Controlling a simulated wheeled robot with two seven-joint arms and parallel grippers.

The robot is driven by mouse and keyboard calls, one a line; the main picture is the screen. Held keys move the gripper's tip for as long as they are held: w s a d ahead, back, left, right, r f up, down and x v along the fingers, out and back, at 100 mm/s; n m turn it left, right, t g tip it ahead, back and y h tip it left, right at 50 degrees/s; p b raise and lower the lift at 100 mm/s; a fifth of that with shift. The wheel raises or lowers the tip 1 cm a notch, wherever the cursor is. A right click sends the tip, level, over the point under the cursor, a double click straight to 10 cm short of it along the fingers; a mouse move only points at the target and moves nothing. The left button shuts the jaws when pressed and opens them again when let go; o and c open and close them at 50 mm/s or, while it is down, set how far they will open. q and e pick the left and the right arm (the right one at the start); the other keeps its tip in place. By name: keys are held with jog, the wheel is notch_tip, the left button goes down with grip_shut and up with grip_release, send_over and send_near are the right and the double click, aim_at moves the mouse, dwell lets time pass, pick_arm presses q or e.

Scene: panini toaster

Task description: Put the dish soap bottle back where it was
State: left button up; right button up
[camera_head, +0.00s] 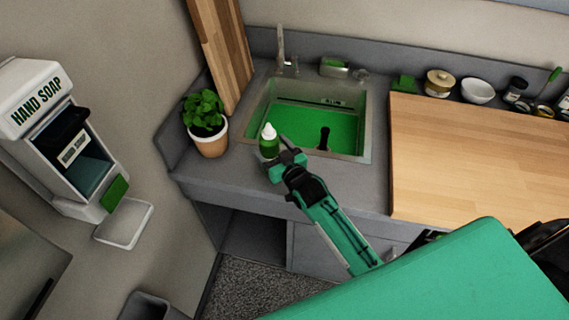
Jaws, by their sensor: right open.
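The dish soap bottle (268,146) is small and green with a white cap. It stands upright on the grey counter at the front left corner of the sink. My right gripper (281,160) is open just to the right of the bottle and in front of it, with its arm coming in from the lower right. The gripper hides part of the bottle's lower right side. I cannot tell whether the fingers touch the bottle. My left gripper is not in view.
The sink (370,122) with a green basin lies behind the bottle. A potted plant (211,141) stands to its left. A wooden board (476,150) covers the counter at right. A hand soap dispenser (40,95) hangs on the left wall.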

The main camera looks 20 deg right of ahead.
jog(key=s+d+b, duration=0.1)
jog(key=s+b, duration=0.1)
jog(key=s, duration=0.7)
jog(key=shift+d, duration=0.35)
